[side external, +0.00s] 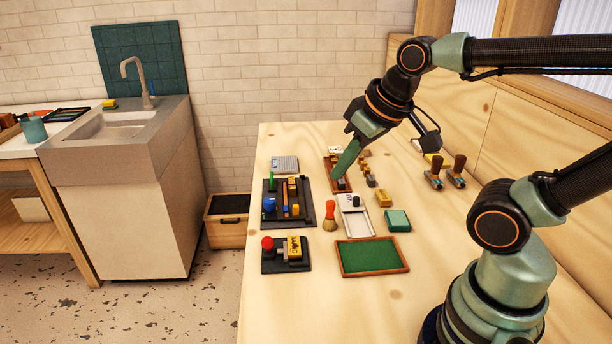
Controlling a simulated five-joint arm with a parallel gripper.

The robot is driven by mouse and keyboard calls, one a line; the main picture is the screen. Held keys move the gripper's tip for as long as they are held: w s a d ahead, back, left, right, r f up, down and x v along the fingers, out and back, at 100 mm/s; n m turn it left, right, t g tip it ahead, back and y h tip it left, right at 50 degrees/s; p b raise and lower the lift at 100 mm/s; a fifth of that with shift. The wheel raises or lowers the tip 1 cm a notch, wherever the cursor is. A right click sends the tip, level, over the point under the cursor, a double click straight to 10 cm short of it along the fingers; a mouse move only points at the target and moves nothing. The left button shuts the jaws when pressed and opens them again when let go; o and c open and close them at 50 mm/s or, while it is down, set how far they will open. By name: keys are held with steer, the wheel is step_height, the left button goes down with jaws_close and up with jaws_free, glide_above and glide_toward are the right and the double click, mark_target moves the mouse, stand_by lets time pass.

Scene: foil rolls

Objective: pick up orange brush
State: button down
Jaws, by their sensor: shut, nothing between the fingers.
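The orange brush (330,214) stands on the wooden table, orange handle up and pale bristles down. It is between the dark trays on the left and a white tray on the right. My gripper (339,181) is shut and empty. It points down and left over a brown wooden tray, behind the brush in the picture and apart from it. The gripper's tips are close to the small dark items in that tray.
A white tray (366,229) stands close right of the brush. A black tray (305,219) with several tools lies left. A green board (372,261) lies in front. A teal block (397,221) and two wooden-handled tools (457,172) are to the right. Bare table lies at front right.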

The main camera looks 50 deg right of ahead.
steer(key=c, duration=0.5)
jaws_free()
steer(key=shift+c, duration=0.2)
steer(key=m+g, duration=0.6)
steer(key=m, duration=0.4)
glide_above(331, 202)
steer(key=f, duration=1.4)
steer(key=shift+s+a+f, duration=0.15)
steer(key=shift+s+f, duration=0.2)
steer(key=shift+f, duration=0.05)
steer(key=shift+w+f, duration=0.2)
steer(key=shift+f, duration=1.2)
steer(key=shift+w+f, duration=0.15)
steer(key=shift+f, duration=1.25)
